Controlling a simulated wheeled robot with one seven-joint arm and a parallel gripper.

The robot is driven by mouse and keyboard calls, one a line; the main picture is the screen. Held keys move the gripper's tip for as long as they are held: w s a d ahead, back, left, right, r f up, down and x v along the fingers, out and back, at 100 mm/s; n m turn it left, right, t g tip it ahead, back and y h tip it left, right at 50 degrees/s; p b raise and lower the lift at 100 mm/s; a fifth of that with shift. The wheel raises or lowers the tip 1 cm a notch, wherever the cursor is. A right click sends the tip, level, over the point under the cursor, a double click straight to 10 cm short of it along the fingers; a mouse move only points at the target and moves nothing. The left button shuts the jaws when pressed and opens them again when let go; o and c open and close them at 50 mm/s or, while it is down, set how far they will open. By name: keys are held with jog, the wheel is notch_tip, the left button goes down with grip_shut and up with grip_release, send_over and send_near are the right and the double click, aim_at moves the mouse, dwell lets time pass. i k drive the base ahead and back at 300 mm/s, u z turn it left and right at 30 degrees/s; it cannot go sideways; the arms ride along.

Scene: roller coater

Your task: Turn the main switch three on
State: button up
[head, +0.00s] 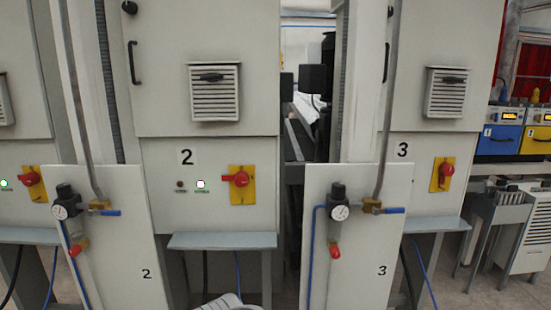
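Main switch three (446,171) is a red rotary knob on a yellow plate (436,184), on the front of the pale grey cabinet marked 3 (425,140). The knob looks roughly upright, slightly tilted, unlike the sideways handle of switch two. Any lamps beside switch three are hidden behind the front panel and pipe. My gripper is not in view, so its state and its distance from the switch do not show.
Switch two (238,180) sits beside a bright lamp (200,184). A front panel marked 3 (350,260), with gauge (339,212) and blue-handled valve (392,210), stands left of switch three. A grey shelf (437,224) juts out below it.

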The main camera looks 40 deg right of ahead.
aim_at(445, 170)
jog(key=z, duration=0.55)
jog(key=k, duration=1.25)
jog(key=z, duration=1.15)
jog(key=i, duration=1.4)
jog(key=u, duration=0.05)
jog(key=k, duration=0.25)
jog(key=u, duration=0.5)
jog(key=i, duration=0.65)
jog(key=z, duration=0.3)
